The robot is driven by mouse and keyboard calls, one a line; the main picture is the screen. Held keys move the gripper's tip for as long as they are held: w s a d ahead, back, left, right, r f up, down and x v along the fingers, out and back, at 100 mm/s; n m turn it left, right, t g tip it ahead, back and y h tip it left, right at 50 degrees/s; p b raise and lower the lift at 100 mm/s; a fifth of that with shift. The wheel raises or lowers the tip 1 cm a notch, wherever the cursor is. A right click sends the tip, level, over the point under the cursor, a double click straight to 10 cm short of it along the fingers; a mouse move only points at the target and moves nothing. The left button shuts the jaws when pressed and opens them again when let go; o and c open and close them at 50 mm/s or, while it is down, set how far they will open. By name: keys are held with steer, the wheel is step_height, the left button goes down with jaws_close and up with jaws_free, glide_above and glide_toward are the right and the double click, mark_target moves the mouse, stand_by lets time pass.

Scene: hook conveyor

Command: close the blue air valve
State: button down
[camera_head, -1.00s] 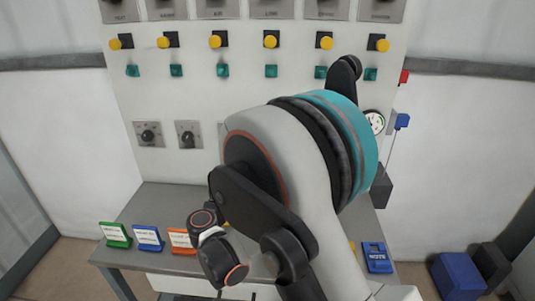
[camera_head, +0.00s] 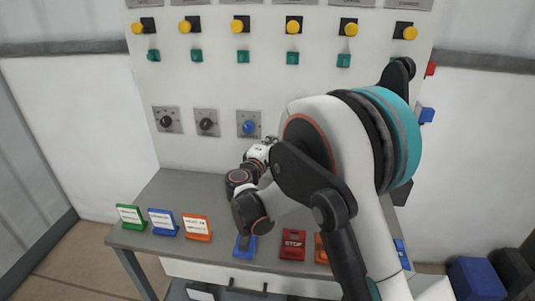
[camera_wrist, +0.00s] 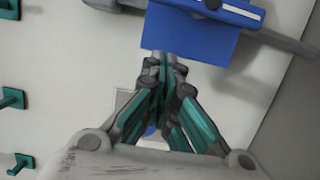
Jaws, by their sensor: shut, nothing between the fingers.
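In the wrist view a blue block with a pale strip (camera_wrist: 215,32) sits on a grey bar (camera_wrist: 278,38); it looks like the valve's blue handle. My gripper (camera_wrist: 168,62) is shut and empty, its tips at or just under the block's lower edge; I cannot tell whether they touch. In the head view my wrist (camera_head: 262,155) is in front of the panel, and my arm hides the panel's right middle. A blue dial (camera_head: 248,127) shows on the panel left of my wrist. A small blue part (camera_head: 427,115) shows right of my arm.
A blue box (camera_head: 475,278) stands on the floor at right.

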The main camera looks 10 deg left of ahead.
steer(key=shift+s+d+b, duration=0.15)
steer(key=shift+d+b, duration=0.1)
steer(key=shift+d, duration=0.75)
steer(key=shift+s+d+b, duration=0.1)
steer(key=shift+d+b, duration=0.1)
steer(key=shift+d, duration=0.75)
steer(key=shift+d+r+m+g+p, duration=0.3)
steer(key=shift+d+r+m+p, duration=0.15)
steer(key=shift+m, duration=0.65)
steer(key=d+m+g+y+p, duration=0.1)
steer(key=d+m+y, duration=0.3)
steer(key=m, duration=0.9)
steer(key=shift+s+d+r+g, duration=0.2)
steer(key=shift+d+g, duration=0.1)
steer(key=shift+d, duration=1.2)
steer(key=shift+y, duration=0.4)
steer(key=shift+w+p, duration=0.1)
steer(key=shift+p, duration=0.2)
